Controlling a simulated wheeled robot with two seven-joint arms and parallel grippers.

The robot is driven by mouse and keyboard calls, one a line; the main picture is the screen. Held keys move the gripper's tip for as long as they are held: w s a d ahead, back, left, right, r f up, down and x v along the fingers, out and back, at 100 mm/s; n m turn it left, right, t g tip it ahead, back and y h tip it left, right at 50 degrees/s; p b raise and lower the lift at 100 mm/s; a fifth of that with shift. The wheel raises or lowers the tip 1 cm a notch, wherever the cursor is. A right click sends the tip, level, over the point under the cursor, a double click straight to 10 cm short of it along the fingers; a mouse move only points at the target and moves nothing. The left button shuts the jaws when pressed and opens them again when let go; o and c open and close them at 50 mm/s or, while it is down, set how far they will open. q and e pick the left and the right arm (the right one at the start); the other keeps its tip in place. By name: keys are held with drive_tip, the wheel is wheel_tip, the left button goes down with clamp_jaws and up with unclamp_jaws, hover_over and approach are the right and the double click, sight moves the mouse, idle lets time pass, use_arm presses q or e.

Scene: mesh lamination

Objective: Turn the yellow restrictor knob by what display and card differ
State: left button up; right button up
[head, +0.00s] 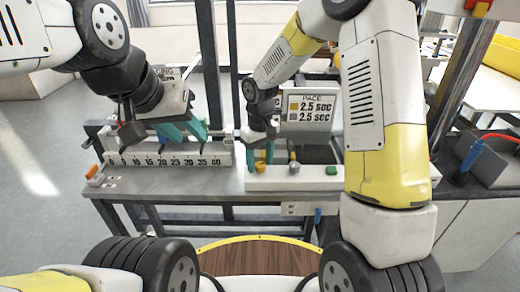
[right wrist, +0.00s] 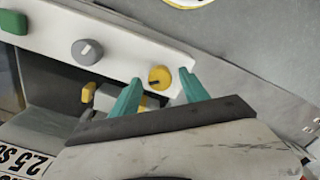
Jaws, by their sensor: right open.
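The yellow knob (right wrist: 160,77) with a dark mark sits on a white panel (right wrist: 120,52) in the right wrist view. My right gripper (right wrist: 158,92) is open, with its teal fingers on either side of the knob; I cannot tell whether they touch it. In the head view my right gripper (head: 262,156) is at the panel's left part and largely covers the knob. My left gripper (head: 192,138) is open and empty above the numbered scale.
A grey knob (head: 293,167) and a green button (head: 331,170) share the panel. A white scale (head: 175,160) numbered from 0 to 40 stands on the bench (head: 190,183) at left, with an orange item (head: 95,175) nearby.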

sight(260, 165)
wheel_tip(260, 165, up, 8)
drive_tip(key=shift+f, duration=0.2)
drive_tip(key=shift+r, duration=0.1)
drive_tip(key=s+d+r+m+t+y, duration=0.1)
drive_tip(key=s+d+r+m+t, duration=0.2)
drive_tip(key=s+d+r, duration=0.75)
drive_tip(key=s+d+r+m+t+y, duration=0.1)
drive_tip(key=s+d+r+m+t, duration=0.2)
drive_tip(key=s, duration=0.6)
wheel_tip(260, 165, up, 2)
drive_tip(key=shift+s+d+r, duration=0.1)
drive_tip(key=shift+s+d, duration=0.15)
